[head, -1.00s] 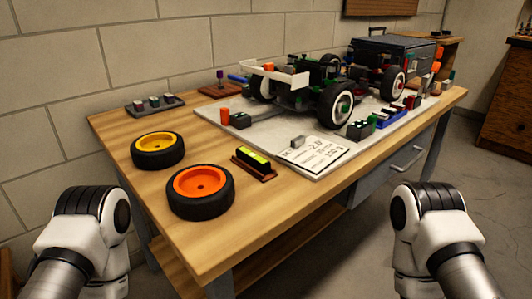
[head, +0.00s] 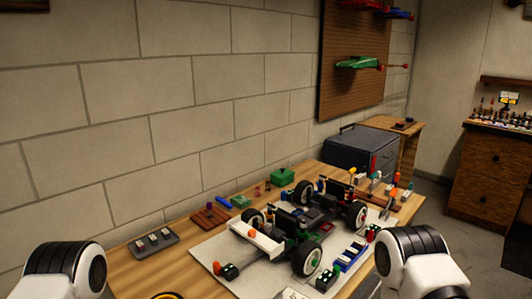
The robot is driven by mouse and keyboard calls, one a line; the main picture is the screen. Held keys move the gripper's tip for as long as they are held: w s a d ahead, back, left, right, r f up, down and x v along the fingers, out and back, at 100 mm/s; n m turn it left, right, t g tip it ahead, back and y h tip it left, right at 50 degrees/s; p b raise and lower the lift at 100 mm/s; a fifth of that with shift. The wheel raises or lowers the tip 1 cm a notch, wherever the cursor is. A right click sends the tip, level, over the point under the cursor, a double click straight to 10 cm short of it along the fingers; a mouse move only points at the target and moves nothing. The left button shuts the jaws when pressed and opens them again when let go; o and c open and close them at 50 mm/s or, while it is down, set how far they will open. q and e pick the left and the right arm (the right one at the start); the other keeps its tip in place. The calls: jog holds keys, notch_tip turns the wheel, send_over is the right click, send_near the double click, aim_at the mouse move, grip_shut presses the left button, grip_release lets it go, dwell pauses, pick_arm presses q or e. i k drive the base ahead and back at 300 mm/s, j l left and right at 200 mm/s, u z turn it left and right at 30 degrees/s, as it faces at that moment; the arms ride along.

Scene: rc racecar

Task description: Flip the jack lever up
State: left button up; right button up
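The RC racecar (head: 262,238), with black-and-white wheels and a white rear wing, stands on a pale board (head: 208,252) on the wooden workbench. I cannot make out the jack lever for certain. Small dark blocks with orange and green parts (head: 229,271) lie beside the car's near left end, and a blue and white rack (head: 350,256) lies along its right side. Only rounded white and black links of my two arms show, at the lower left and lower right. Both grippers are out of the frame.
A dark toolbox (head: 352,150) stands at the back right of the bench. A grey tray of small parts (head: 153,243) lies at the left and a green box (head: 284,177) behind the car. A block wall (head: 180,120) closes off the far side.

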aim_at(394, 191)
jog(key=i+l, duration=0.1)
jog(key=l, duration=0.7)
jog(key=i+l, duration=0.15)
jog(key=l, duration=0.25)
jog(key=i+l+z, duration=0.1)
jog(key=l, duration=0.35)
jog(key=i+l, duration=0.1)
jog(key=l, duration=0.3)
